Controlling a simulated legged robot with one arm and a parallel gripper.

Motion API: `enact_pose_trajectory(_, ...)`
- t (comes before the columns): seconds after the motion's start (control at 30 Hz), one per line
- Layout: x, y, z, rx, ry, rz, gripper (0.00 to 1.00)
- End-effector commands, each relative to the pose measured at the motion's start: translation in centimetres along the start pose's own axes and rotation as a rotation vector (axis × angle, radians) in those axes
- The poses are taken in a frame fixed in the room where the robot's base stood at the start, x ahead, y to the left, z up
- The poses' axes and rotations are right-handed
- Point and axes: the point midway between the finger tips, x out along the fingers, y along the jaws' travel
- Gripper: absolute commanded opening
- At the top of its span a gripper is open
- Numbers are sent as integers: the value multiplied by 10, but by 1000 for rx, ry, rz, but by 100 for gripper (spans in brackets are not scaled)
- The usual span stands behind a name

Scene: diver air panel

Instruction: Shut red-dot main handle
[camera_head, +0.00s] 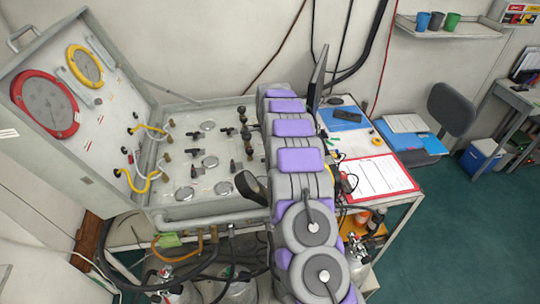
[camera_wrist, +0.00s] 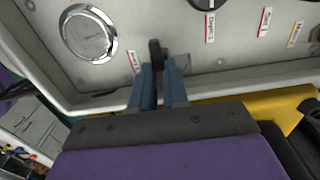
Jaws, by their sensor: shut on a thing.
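In the wrist view, the two blue fingers of my gripper (camera_wrist: 159,74) are shut on a dark handle (camera_wrist: 154,50) near the edge of the grey panel (camera_wrist: 190,70). The handle stands up between the fingertips; its lower part is hidden by them. A small red-edged label (camera_wrist: 133,61) is just left of it. I cannot see a red dot on the handle. In the head view, the panel (camera_head: 178,112) lies in an open case, with several dark handles on it. My arm covers its right side and hides my gripper there.
A round gauge (camera_wrist: 88,36) sits left of the held handle, and a dark knob (camera_wrist: 207,3) lies beyond it. The case lid (camera_head: 95,140) stands open with a red-rimmed gauge (camera_head: 45,104). A clipboard (camera_head: 378,178) lies on the table at right.

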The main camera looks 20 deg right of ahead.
Motion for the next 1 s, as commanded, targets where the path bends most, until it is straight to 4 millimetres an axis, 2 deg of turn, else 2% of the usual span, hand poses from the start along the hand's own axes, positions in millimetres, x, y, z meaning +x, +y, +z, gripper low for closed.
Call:
enact_pose_trajectory(0.03,-2,-2,1,0,-1,-8,0)
enact_pose_trajectory(0.07,-2,-2,1,0,-1,-8,17)
enact_pose_trajectory(0.3,-2,0,0,0,-1,-5,40)
enact_pose_trajectory(0.57,-2,0,0,0,-1,-4,40)
enact_pose_trajectory(0.67,-9,0,0,-1,-1,-4,40)
enact_pose_trajectory(0.77,-24,-1,0,-1,-1,-8,40)
enact_pose_trajectory(1.0,-76,-2,0,-1,-1,-10,40)
